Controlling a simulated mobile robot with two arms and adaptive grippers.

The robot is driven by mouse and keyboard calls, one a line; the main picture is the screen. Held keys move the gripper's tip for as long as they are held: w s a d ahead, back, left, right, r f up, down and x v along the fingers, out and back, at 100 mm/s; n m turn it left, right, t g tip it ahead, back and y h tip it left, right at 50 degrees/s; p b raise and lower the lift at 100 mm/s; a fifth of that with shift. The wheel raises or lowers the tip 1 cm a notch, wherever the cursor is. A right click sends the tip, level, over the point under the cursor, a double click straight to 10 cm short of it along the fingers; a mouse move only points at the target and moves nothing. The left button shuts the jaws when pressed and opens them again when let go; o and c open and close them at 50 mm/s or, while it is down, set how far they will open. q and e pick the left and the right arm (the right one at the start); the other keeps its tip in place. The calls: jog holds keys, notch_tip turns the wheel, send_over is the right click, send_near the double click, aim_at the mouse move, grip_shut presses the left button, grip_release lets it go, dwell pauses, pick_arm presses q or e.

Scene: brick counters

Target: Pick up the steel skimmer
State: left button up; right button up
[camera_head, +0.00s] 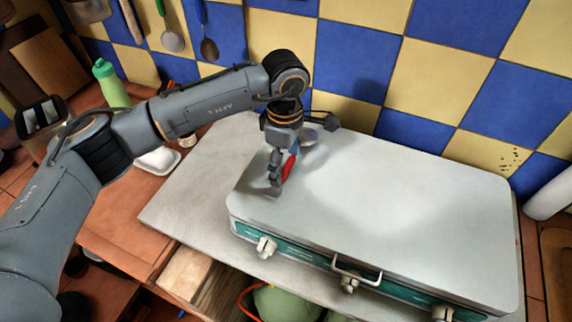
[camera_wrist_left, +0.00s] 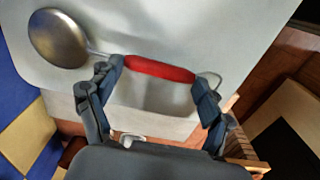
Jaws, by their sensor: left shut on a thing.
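The steel skimmer has a round metal head (camera_head: 308,138) and a red handle (camera_head: 289,166). It is at the far left corner of the closed pale stove lid (camera_head: 390,205). In the left wrist view, its round head (camera_wrist_left: 58,38) is at the upper left and its red handle (camera_wrist_left: 160,69) lies between my fingers. My left gripper (camera_head: 275,186) points down at the lid and is shut on the red handle; it also shows in the left wrist view (camera_wrist_left: 158,80). I cannot tell whether the skimmer touches the lid. My right gripper is not in view.
The lid is otherwise bare to the right. White knobs (camera_head: 349,284) and a metal handle (camera_head: 357,274) project from the stove's front. A green bottle (camera_head: 110,84) stands at the left. Utensils, including a hanging spoon (camera_head: 208,48), hang on the blue and yellow tiled wall.

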pick_arm(q)
jog(key=s+a+r+b, duration=0.1)
jog(key=s+r+b, duration=0.5)
jog(key=s+r, duration=0.5)
jog(key=shift+s+a+r, duration=0.2)
jog(key=shift+s+r, duration=0.1)
jog(key=shift+s, duration=1.2)
